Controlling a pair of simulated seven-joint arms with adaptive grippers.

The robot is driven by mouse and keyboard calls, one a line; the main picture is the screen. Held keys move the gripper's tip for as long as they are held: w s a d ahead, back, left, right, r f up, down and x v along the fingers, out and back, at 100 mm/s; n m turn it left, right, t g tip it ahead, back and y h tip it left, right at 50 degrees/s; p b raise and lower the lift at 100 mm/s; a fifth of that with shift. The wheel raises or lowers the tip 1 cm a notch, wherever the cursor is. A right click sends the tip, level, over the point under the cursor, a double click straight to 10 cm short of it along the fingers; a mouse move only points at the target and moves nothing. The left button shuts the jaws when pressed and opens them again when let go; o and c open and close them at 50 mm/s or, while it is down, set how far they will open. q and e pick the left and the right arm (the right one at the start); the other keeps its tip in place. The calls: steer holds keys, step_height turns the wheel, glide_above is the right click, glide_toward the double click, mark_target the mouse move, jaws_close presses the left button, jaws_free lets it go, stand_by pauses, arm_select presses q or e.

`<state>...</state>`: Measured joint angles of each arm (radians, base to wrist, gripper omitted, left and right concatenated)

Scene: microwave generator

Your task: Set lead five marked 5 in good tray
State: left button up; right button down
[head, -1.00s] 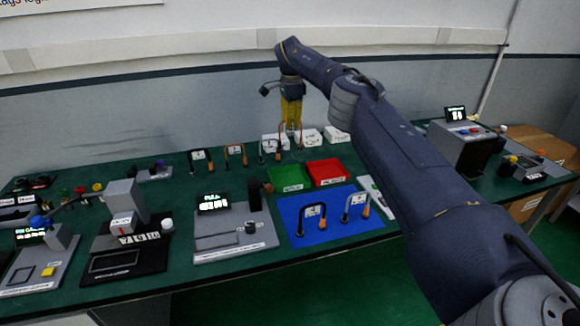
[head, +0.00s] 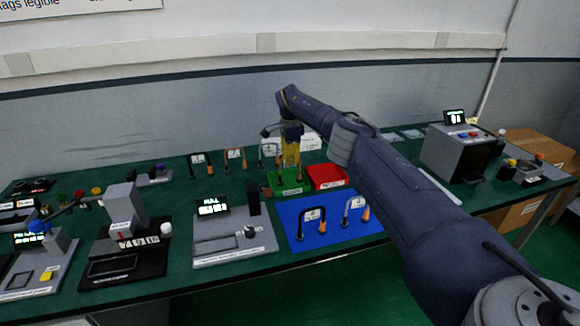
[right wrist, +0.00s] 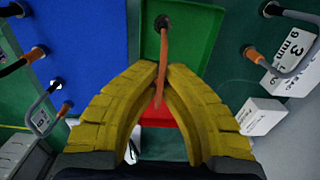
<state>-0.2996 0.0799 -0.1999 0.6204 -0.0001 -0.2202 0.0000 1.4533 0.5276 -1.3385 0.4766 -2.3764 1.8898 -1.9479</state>
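My right gripper (head: 290,165), with yellow fingers, is over the green tray (head: 300,190). It is shut on an orange lead (right wrist: 163,65), which shows between the fingertips in the right wrist view. The lead's two ends (head: 280,178) hang down at the tray; I cannot tell if they touch its floor. The number on this lead's tag cannot be read. In the right wrist view the green tray (right wrist: 196,35) is under the lead. My left gripper is not in view.
A red tray (head: 328,176) adjoins the green one. Several tagged leads (head: 235,160) stand behind left, and two (head: 313,214) stand on a blue mat (head: 335,234) in front. White boxes (right wrist: 260,115) are close by. A grey fixture (head: 232,240) is at left.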

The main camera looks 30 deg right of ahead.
steer(key=shift+f, duration=1.4)
steer(key=shift+f, duration=0.1)
steer(key=c, duration=1.6)
jaws_free()
step_height(320, 180, up, 12)
steer(key=shift+r, duration=0.1)
